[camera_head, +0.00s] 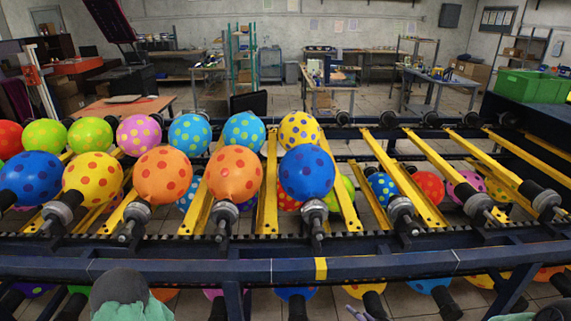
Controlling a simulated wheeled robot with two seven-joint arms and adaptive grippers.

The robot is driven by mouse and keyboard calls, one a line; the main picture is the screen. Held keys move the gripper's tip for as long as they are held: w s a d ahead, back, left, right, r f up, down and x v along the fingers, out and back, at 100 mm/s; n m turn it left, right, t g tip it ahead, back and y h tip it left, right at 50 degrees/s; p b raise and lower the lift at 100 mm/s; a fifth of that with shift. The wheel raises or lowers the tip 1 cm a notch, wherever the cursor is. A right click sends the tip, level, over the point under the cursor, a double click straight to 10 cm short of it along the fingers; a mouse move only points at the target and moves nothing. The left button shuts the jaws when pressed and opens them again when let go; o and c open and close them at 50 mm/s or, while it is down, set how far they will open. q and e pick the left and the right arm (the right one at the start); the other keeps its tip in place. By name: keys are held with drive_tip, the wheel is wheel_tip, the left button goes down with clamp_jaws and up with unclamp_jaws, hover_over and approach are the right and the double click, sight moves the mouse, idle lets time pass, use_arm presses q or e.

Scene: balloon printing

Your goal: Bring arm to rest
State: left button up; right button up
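Grey rounded parts of my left arm show at the bottom left of the head view, in front of the machine's front rail. I see no fingers of my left gripper there. Dark and pale parts of what looks like my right arm are cut off at the bottom right corner. Small grey pieces at the bottom edge, right of centre, may be the tips of my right gripper (363,314); they are mostly cut off, so their opening does not show. No balloon is visibly held by a gripper.
A dark blue frame rail (200,270) spans the view in front of me. Behind it, dotted balloons sit on holders, among them an orange one (234,173) and a blue one (307,172). Several holders at right are empty. A green crate (530,86) stands at far right.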

drive_tip(key=s+a+f+n+g, duration=0.2)
drive_tip(key=s+f+g, duration=0.1)
drive_tip(key=f, duration=0.3)
drive_tip(key=s+a+f+n+g, duration=0.1)
drive_tip(key=s+a+f+g, duration=0.15)
drive_tip(key=f, duration=0.35)
drive_tip(key=s+a+f+n+g, duration=0.2)
drive_tip(key=s+a+f+g, duration=0.1)
drive_tip(key=s, duration=0.4)
drive_tip(key=s+a+f+n+g+h+p, duration=0.1)
drive_tip(key=s+a+f+n+g, duration=0.1)
drive_tip(key=s+f, duration=0.4)
drive_tip(key=shift+s+a+g+p, duration=0.3)
drive_tip(key=shift+s+a+g, duration=0.25)
drive_tip(key=shift+g, duration=0.1)
